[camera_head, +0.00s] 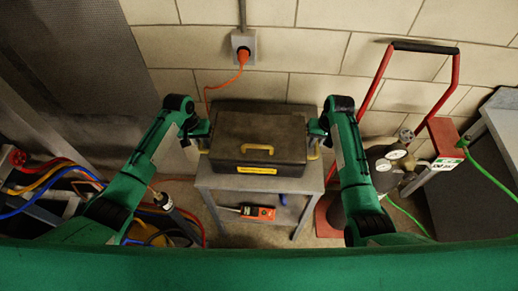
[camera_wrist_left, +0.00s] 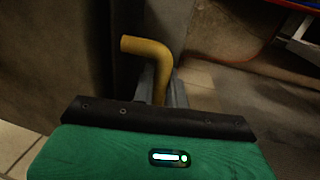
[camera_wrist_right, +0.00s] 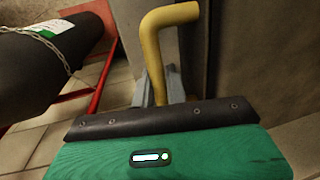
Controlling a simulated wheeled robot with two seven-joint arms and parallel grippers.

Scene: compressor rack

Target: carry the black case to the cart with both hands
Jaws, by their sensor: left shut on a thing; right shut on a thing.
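The black case (camera_head: 285,133) is in the middle of the head view, level, with a yellow top handle and a yellow label on its front. It is at the top of a grey two-tier stand (camera_head: 235,183); I cannot tell whether it rests on it or is just above. My left gripper (camera_head: 204,144) is shut on the yellow side handle at the case's left end, which also shows in the left wrist view (camera_wrist_left: 150,48). My right gripper (camera_head: 314,144) is shut on the right side handle, seen in the right wrist view (camera_wrist_right: 168,16). I cannot tell which thing is the cart.
An orange device (camera_head: 262,213) lies on the stand's lower shelf. A red hand truck (camera_head: 452,75) with a dark cylinder and gauges (camera_head: 396,154) stands close on the right. Coloured hoses (camera_head: 50,180) are at the left. An orange cord (camera_head: 222,83) hangs from a wall outlet behind the case.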

